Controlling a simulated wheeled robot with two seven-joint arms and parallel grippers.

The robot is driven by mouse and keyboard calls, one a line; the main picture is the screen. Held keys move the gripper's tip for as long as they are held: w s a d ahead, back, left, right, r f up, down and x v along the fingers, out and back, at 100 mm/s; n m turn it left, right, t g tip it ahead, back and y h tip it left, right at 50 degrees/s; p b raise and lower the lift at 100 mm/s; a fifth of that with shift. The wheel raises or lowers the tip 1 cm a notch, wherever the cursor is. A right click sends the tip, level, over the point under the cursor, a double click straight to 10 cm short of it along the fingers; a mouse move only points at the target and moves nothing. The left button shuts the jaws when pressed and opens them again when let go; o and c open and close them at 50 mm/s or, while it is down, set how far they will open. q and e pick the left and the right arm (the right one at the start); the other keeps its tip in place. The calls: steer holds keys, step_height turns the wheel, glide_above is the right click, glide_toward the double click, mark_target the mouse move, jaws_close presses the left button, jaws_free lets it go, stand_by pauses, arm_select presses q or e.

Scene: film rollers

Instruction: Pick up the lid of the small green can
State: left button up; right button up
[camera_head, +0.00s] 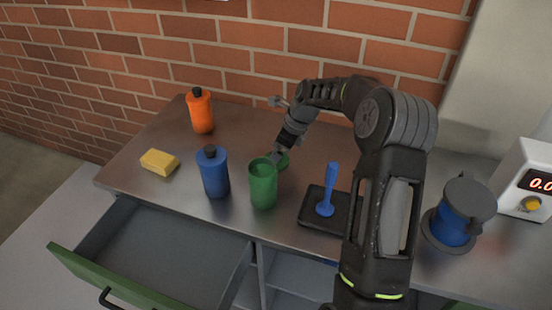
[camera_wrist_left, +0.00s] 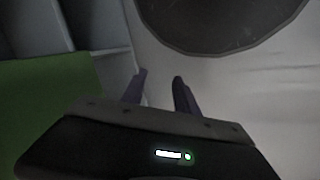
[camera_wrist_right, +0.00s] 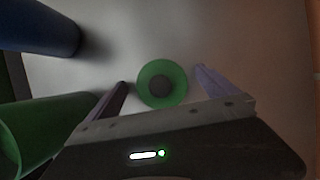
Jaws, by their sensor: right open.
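The small green can (camera_head: 263,187) stands upright and open-topped on the metal worktop; it also shows at the left of the right wrist view (camera_wrist_right: 40,135). Its round green lid (camera_head: 283,161) lies on the worktop just behind the can, partly hidden by my right gripper (camera_head: 275,156). In the right wrist view the lid (camera_wrist_right: 178,84), with a dark round centre, appears between the two parted fingers of my right gripper (camera_wrist_right: 160,80). Whether the fingers touch it I cannot tell. My left gripper (camera_wrist_left: 159,79) is empty with its fingers apart, outside the head view.
A blue bottle (camera_head: 213,173) stands left of the can, with an orange bottle (camera_head: 201,112) and yellow sponge (camera_head: 160,162) farther left. A black tray (camera_head: 345,213) holding a blue tool (camera_head: 328,190) is to the right. A green-fronted drawer (camera_head: 120,282) hangs open in front.

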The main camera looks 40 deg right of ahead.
stand_by(0.3)
steer(key=c, duration=1.3)
steer(key=shift+c, duration=0.2)
steer(key=shift+r, duration=0.1)
step_height(320, 180, up, 9)
steer(key=shift+f, duration=0.1)
steer(key=shift+r, duration=0.55)
